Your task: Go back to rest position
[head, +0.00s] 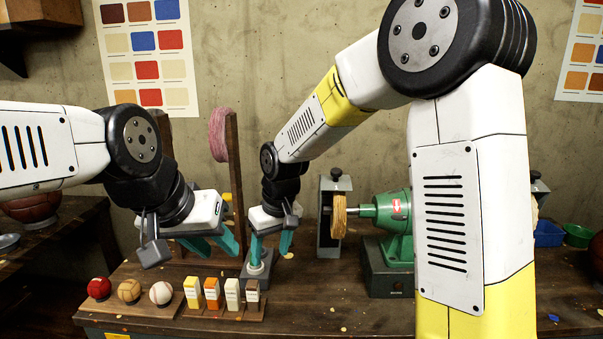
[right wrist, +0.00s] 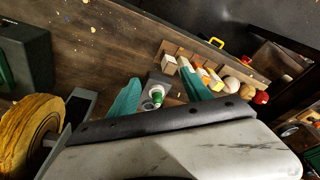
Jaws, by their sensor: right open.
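My right gripper (head: 271,246) is open and points down over the bench, its two teal fingers apart. In the right wrist view, the fingers of this gripper (right wrist: 160,92) stand either side of a small grey stand with a white and green top (right wrist: 157,97). In the head view the stand (head: 257,268) is below the left finger; I cannot tell whether they touch. My left gripper (head: 215,247) is tilted beside it, its teal fingers apart and nothing seen between them. Its fingertips are above the back of the bench.
A green polishing machine (head: 396,225) with a yellow wheel (head: 339,216) stands right. The bench front (head: 330,318) is mostly clear.

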